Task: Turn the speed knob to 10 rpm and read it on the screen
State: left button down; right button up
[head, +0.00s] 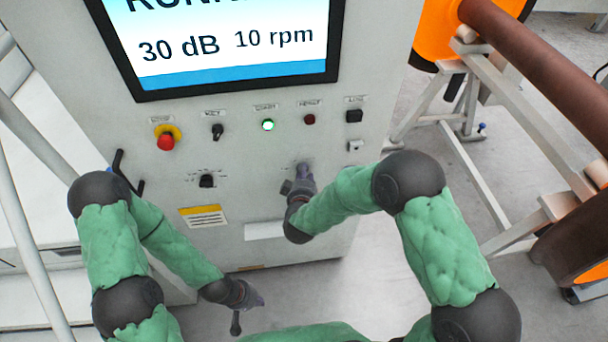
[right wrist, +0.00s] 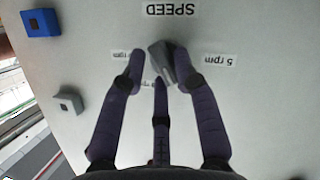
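The screen (head: 235,40) in the head view reads "30 dB" and "10 rpm", with a partly cut-off word above. The grey speed knob (right wrist: 161,62) shows in the right wrist view under an upside-down SPEED label (right wrist: 171,10); it sits tilted. My right gripper (head: 301,174) is at the panel and mostly hides the knob in the head view. In the right wrist view its fingers (right wrist: 158,66) lean in around the knob, one on each side and one below. My left gripper (head: 243,302) hangs away from the panel, empty; its finger opening is unclear.
The panel carries a red emergency button (head: 166,141), a lit green button (head: 267,125), a dark red button (head: 309,119) and another black knob (head: 207,181). A "5 rpm" label (right wrist: 220,60) is beside the speed knob. At right stands a frame with a brown shaft (head: 540,60).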

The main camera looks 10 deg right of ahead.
jog(key=shift+o, duration=0.9)
jog(key=shift+s+f, duration=0.25)
jog(key=shift+f, duration=0.35)
jog(key=shift+w+r, duration=0.1)
jog(key=shift+r, duration=0.1)
jog(key=shift+w+r, duration=0.1)
jog(key=shift+r, duration=0.1)
jog(key=v, duration=1.2)
jog(key=shift+f, duration=0.15)
